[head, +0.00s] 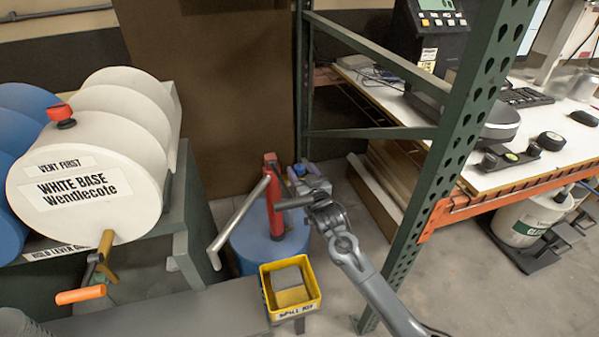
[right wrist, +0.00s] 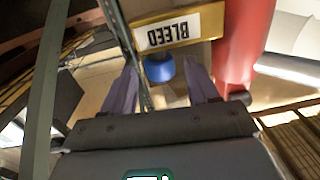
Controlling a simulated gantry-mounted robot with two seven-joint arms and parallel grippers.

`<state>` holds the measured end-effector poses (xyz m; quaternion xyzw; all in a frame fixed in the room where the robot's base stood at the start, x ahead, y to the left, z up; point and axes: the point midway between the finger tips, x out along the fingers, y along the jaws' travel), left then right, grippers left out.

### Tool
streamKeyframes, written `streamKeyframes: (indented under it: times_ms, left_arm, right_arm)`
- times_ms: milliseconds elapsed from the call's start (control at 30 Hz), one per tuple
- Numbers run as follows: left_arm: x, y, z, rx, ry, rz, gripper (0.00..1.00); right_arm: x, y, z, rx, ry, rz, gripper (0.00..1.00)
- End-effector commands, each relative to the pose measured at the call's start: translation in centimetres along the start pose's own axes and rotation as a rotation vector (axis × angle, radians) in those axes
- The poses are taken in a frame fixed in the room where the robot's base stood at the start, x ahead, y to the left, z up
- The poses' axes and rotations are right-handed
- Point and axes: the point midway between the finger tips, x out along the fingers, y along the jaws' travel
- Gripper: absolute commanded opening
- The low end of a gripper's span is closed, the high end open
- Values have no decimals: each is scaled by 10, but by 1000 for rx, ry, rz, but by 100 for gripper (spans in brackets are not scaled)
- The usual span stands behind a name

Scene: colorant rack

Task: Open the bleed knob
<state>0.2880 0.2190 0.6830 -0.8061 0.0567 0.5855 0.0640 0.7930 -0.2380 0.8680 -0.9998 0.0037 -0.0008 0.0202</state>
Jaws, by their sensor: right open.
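In the head view, a blue spot that looks like the knob (head: 299,169) shows beside the red pump (head: 271,190) on a blue drum (head: 262,248). My right gripper (right wrist: 160,88) is open, with its purple fingers on either side of the knob and visible gaps. Whether the knob lies fully between the fingertips in depth I cannot tell. My left gripper is not in view.
The pump's grey lever (head: 238,216) slants down left. A yellow SPILL KIT bin (head: 290,312) stands in front of the drum. A green rack upright (head: 440,165) stands right of my arm.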

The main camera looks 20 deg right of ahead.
Motion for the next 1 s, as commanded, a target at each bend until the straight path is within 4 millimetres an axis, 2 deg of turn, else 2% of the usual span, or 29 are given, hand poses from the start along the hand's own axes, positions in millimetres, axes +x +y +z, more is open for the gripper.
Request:
streamKeyframes:
  times_ms: [100,233,633,967,1000]
  left_arm:
    - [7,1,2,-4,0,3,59]
    - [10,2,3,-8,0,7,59]
    - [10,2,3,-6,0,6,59]
    - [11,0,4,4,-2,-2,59]
    - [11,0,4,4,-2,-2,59]
  right_arm:
    - [13,-1,2,0,0,-1,59]
    - [21,0,1,0,-1,-1,59]
    - [25,0,0,0,-1,-1,59]
    - [25,0,0,0,-1,-1,10]
    - [25,0,0,0,-1,-1,10]
